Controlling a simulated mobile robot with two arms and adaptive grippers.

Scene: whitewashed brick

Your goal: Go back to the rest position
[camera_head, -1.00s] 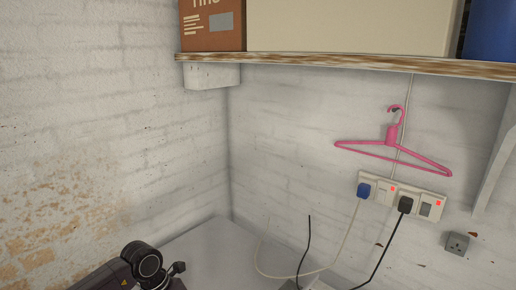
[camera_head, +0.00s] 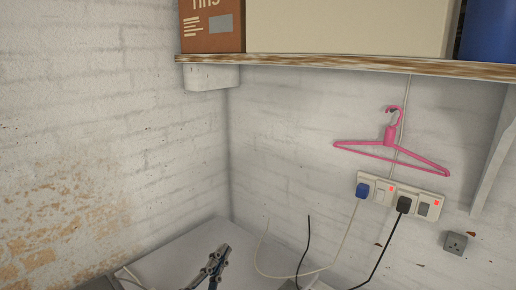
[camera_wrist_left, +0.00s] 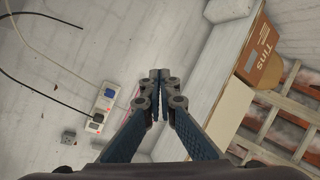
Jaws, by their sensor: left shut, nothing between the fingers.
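My left gripper (camera_head: 217,265) shows at the bottom of the head view, in front of the pale surface in the corner. Its fingers point up and are shut with nothing between them. In the left wrist view the gripper (camera_wrist_left: 160,76) has its fingertips together, and the space around them is empty. My right gripper is in neither view.
A shelf (camera_head: 340,64) with boxes runs along the wall above. A pink hanger (camera_head: 390,147) hangs above a socket strip (camera_head: 383,193) with a blue plug and a black plug. Loose cables (camera_head: 290,275) hang down to the pale surface (camera_head: 165,262).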

